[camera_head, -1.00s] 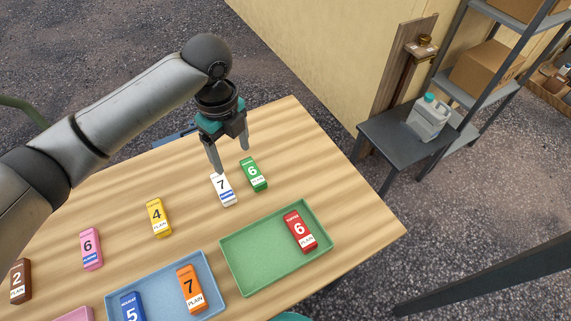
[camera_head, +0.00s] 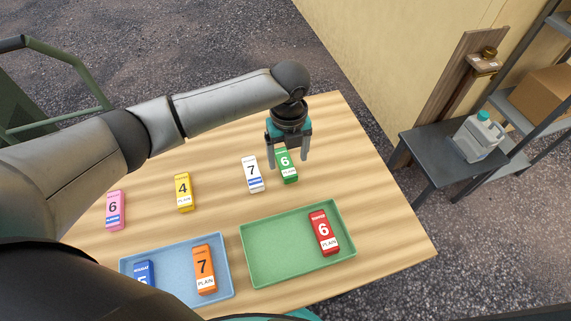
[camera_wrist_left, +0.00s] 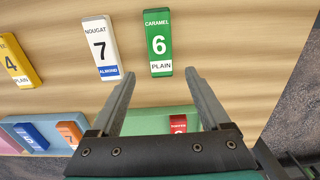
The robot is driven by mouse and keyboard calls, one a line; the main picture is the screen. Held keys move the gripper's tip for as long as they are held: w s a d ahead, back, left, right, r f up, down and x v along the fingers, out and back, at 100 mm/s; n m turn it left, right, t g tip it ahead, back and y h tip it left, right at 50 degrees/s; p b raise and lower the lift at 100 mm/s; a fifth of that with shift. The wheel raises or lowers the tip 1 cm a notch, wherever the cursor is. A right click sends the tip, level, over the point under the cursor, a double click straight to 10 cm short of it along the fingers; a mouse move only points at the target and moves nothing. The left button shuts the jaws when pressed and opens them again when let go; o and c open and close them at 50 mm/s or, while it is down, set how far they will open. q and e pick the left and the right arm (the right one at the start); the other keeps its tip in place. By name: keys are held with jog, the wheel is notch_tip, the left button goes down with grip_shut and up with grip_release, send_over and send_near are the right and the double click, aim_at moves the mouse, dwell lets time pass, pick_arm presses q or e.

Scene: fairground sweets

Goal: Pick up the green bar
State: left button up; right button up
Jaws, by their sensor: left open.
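The green bar (camera_head: 286,168), marked 6 and PLAIN, lies on the wooden table near its far right part. In the left wrist view the green bar (camera_wrist_left: 158,43) reads CARAMEL and lies just beyond my fingertips, between their lines. My left gripper (camera_head: 288,162) is open and empty, with its fingers hanging over the green bar's far end; it also shows in the left wrist view (camera_wrist_left: 158,82). The gap in height between fingers and bar is hard to tell. The right gripper is not in view.
A white bar (camera_head: 253,174) lies close to the left of the green bar. A yellow bar (camera_head: 184,192) and a pink bar (camera_head: 115,210) lie farther left. A green tray (camera_head: 262,279) holds a red bar (camera_head: 323,232); a blue tray (camera_head: 222,262) holds orange and blue bars.

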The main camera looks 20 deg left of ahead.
aim_at(289, 171)
pick_arm(q)
notch_tip(289, 171, down, 5)
jog(key=shift+d+f+b, duration=0.15)
jog(key=shift+b, duration=0.3)
grip_shut()
dwell(0.4)
